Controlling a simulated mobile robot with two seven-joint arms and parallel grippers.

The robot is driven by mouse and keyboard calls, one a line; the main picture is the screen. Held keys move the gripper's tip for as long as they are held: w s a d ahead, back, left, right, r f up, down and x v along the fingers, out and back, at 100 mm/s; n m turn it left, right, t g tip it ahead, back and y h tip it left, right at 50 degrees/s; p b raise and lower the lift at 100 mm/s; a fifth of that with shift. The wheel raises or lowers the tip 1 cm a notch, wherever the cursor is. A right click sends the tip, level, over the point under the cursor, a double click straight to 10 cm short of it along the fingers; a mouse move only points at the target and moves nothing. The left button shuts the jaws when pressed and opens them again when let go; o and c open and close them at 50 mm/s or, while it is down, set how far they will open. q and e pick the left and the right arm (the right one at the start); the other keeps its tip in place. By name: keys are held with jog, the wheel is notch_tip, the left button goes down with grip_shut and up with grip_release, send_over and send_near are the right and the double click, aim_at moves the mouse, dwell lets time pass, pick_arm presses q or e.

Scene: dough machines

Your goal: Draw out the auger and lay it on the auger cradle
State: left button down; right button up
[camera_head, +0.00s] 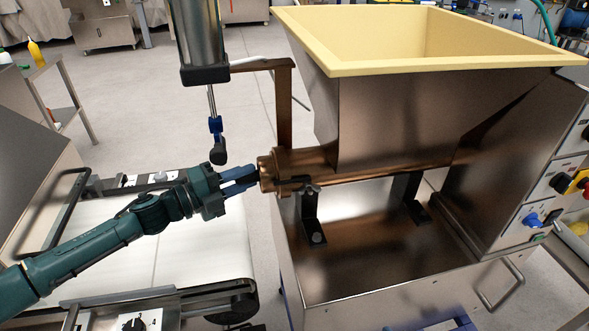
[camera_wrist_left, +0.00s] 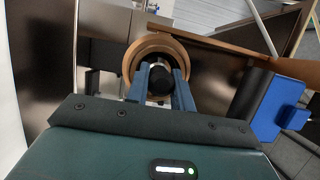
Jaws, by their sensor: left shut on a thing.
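My left gripper (camera_head: 248,180) reaches in from the left to the open end of the machine's bronze-coloured barrel (camera_head: 305,163). Its two blue-grey fingers are shut on the dark, round end of the auger (camera_wrist_left: 160,80), inside the bronze ring (camera_wrist_left: 131,62) of the barrel mouth in the left wrist view. The rest of the auger is hidden inside the barrel. I cannot make out the auger cradle in either view. My right gripper is not in view.
A large hopper (camera_head: 330,55) with a cream rim stands above the barrel. A white conveyor belt (camera_head: 190,245) lies below my left arm. A steel cylinder (camera_head: 200,45) with a rod and blue-black tip (camera_head: 216,140) hangs just above the gripper, near an upright bracket (camera_head: 284,110).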

pick_arm(q)
jog(key=shift+a, duration=0.15)
jog(key=shift+s+a+b, duration=0.1)
jog(key=shift+s+a, duration=0.2)
jog(key=shift+a, duration=0.6)
jog(key=shift+s+a+b, duration=0.1)
jog(key=shift+s+a, duration=0.15)
jog(key=shift+a, duration=0.65)
jog(key=shift+s+a+b, duration=0.1)
jog(key=shift+s+a, duration=0.2)
jog(key=shift+a, duration=0.6)
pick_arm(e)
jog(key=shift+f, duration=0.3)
pick_arm(q)
jog(key=shift+a, duration=0.2)
